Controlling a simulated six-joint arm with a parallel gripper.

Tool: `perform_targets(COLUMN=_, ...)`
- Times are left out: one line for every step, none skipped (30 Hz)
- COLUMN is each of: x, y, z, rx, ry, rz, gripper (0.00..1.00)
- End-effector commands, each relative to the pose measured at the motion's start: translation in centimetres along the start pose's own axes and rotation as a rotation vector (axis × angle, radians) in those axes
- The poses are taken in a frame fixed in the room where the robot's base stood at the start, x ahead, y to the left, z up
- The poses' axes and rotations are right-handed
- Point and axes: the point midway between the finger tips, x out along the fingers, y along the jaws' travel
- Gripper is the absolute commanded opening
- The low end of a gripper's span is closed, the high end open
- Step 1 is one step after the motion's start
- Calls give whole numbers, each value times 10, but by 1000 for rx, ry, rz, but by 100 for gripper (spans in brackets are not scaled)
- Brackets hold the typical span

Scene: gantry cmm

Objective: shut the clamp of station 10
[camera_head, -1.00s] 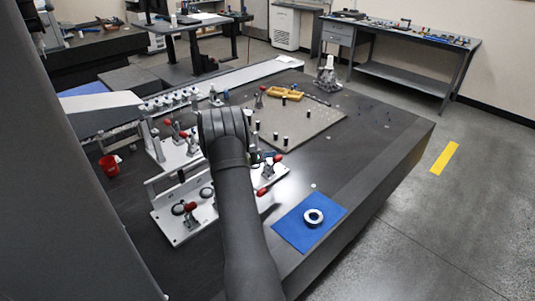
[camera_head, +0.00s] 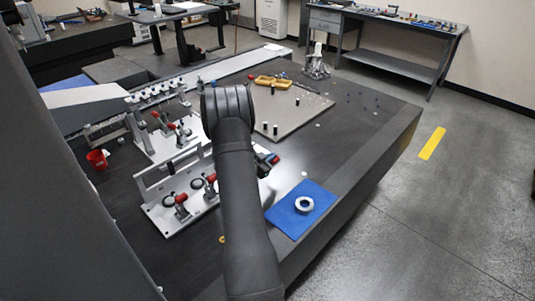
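Clamps with red handles stand on metal fixture plates on the dark table. On the nearer plate (camera_head: 168,223), one red-handled clamp (camera_head: 181,199) is at the front left and another (camera_head: 211,179) is just left of my arm. Two more red handles (camera_head: 171,128) are on the plate behind. I cannot read any station number, so I cannot tell which clamp is station 10. My dark arm covers the right part of the nearer plate. A dark piece with red (camera_head: 269,159) shows right of the arm; it may be my gripper at a clamp. The fingertips are hidden.
A red cup (camera_head: 97,160) stands at the left. A grey plate with pegs (camera_head: 307,122) and yellow parts (camera_head: 272,82) are behind.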

Motion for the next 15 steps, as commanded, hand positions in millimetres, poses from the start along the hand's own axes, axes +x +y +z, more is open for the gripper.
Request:
perform_targets(x=1, y=4, z=2, rx=47, ry=-1, rz=-10, gripper=0)
perform_targets(x=1, y=6, z=3, rx=78, ry=-1, rz=-19, gripper=0)
perform_targets(x=1, y=7, z=5, rx=121, ry=-1, rz=-30, gripper=0)
perform_targets(x=1, y=9, z=6, rx=153, ry=-1, rz=-37, gripper=0)
perform_targets(x=2, y=10, z=7, rx=182, ry=-1, rz=-45, gripper=0)
perform_targets(x=2, y=12, z=8, rx=222, ry=-1, rz=-55, gripper=0)
perform_targets(x=2, y=12, z=9, rx=249, ry=-1, rz=-63, gripper=0)
perform_targets(x=2, y=13, z=10, rx=277, ry=-1, rz=-70, gripper=0)
perform_targets(x=3, y=15, z=11, rx=312, ry=-1, rz=-78, gripper=0)
perform_targets(x=3, y=15, z=12, rx=337, ry=-1, rz=-85, gripper=0)
perform_targets(x=3, y=16, z=12, rx=360, ry=-1, rz=-90, gripper=0)
perform_targets(x=3, y=17, z=14, rx=388, ry=0, rz=-98, gripper=0)
perform_targets(x=4, y=18, z=14, rx=409, ry=0, rz=-103, gripper=0)
perform_targets(x=4, y=19, z=15, rx=428, ry=-1, rz=-108, gripper=0)
perform_targets(x=4, y=20, z=16, rx=451, ry=-1, rz=-114, gripper=0)
